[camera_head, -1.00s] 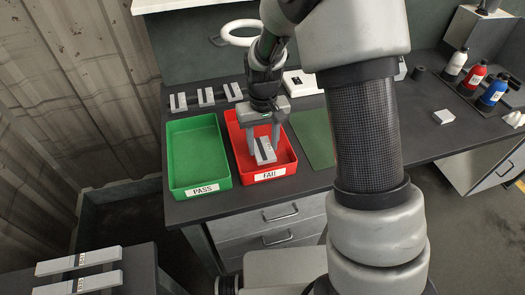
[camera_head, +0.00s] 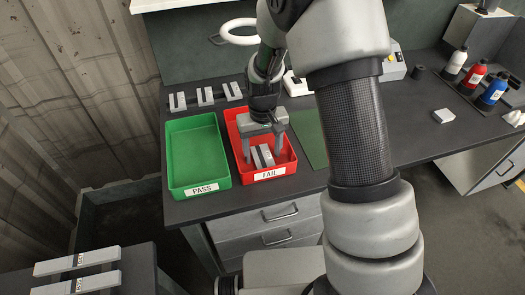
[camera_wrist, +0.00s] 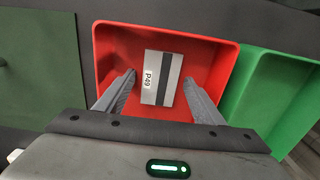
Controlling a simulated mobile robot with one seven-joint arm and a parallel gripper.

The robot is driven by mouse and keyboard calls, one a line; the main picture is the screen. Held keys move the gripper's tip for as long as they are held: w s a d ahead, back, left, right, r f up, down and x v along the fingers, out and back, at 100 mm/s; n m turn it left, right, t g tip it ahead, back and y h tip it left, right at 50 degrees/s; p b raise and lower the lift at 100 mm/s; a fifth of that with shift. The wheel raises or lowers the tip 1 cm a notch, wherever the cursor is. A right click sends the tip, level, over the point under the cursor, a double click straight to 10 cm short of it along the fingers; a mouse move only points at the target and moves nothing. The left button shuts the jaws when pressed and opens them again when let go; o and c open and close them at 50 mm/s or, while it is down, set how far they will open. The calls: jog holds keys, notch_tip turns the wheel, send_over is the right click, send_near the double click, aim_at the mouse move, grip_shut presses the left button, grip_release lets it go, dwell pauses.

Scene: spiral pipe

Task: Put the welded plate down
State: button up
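The welded plate (camera_head: 262,156) is a light grey plate with a dark stripe along it. It lies in the red tray (camera_head: 284,172) labelled FAIL. In the wrist view the plate (camera_wrist: 162,78) shows a white label reading P49 and lies on the tray floor. My gripper (camera_head: 263,158) is over the red tray. In the wrist view its two fingers (camera_wrist: 160,85) are spread wide, one on each side of the plate, with a gap to both sides. The gripper holds nothing.
A green tray (camera_head: 196,187) labelled PASS stands empty left of the red one. Several similar plates (camera_head: 206,96) lie at the bench back, and more plates (camera_head: 78,262) lie on the lower left surface. Bottles (camera_head: 493,92) stand at the right.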

aim_at(263, 156)
notch_tip(263, 156, up, 12)
jog(key=p, duration=0.1)
jog(key=s+d+r+t, duration=0.1)
jog(key=s+d+r, duration=0.15)
jog(key=r, duration=0.25)
jog(key=s+d+r+m+t, duration=0.1)
jog(key=s+r, duration=0.2)
jog(key=r, duration=0.1)
jog(key=s+d+r+t, duration=0.1)
jog(key=s+d+r, duration=0.15)
jog(key=r, duration=0.25)
jog(key=s+d+r+t, duration=0.1)
jog(key=s+r, duration=0.1)
jog(key=s, duration=0.4)
jog(key=s+d+r+m+t, duration=0.1)
jog(key=s+d, duration=0.1)
jog(key=s, duration=0.4)
jog(key=shift+s+d+r+t, duration=0.2)
jog(key=shift+d+r+t, duration=0.1)
jog(key=shift+r, duration=0.05)
jog(key=shift+s, duration=0.1)
